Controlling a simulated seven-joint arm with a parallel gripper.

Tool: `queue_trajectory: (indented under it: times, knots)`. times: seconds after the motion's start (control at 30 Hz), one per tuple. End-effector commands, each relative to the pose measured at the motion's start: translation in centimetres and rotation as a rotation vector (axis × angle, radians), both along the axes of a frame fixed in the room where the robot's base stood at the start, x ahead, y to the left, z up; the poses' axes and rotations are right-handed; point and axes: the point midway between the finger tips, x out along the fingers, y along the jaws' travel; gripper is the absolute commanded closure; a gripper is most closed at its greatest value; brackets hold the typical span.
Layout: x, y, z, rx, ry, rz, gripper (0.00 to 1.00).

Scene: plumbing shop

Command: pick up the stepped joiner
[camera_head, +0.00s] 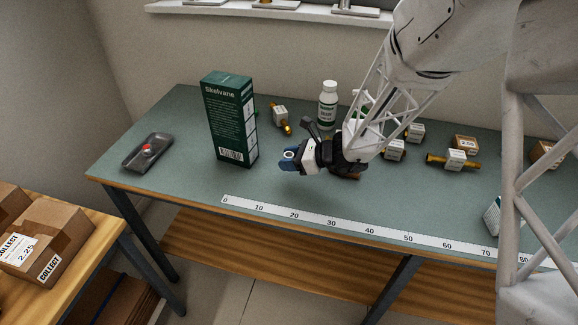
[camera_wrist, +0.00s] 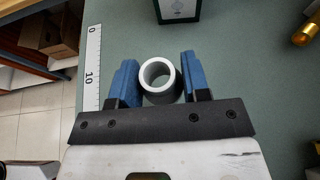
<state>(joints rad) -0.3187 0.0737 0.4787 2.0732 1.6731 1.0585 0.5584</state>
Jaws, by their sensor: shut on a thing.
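A short grey tube with a pale ring end, which looks like the stepped joiner (camera_wrist: 170,97), sits between the two blue fingers of my gripper (camera_wrist: 160,82) in the wrist view. Its open end faces the camera. In the head view my gripper (camera_head: 291,160) is over the middle of the bench, low and right of the green box, and the pale ring (camera_head: 289,154) shows between its fingers. My gripper is shut on the joiner. The joiner's far end is hidden, so I cannot tell its step or whether it touches the bench.
A tall green box (camera_head: 229,120) stands left of my gripper. Behind are a white bottle (camera_head: 327,105) and a tagged brass fitting (camera_head: 281,115). Several tagged fittings lie right. A ruler strip (camera_head: 330,223) runs along the front edge.

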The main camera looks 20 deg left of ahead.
Motion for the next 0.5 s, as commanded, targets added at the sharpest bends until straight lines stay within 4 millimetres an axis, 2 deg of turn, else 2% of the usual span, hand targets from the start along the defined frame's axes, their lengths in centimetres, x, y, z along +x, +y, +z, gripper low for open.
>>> queue_trajectory:
  times: [0.3,0.5]
  knots:
    - [0.0,0.0,4.4,0.0,-0.001,0.001,0.79]
    - [0.0,0.0,5.7,0.0,0.001,0.0,0.79]
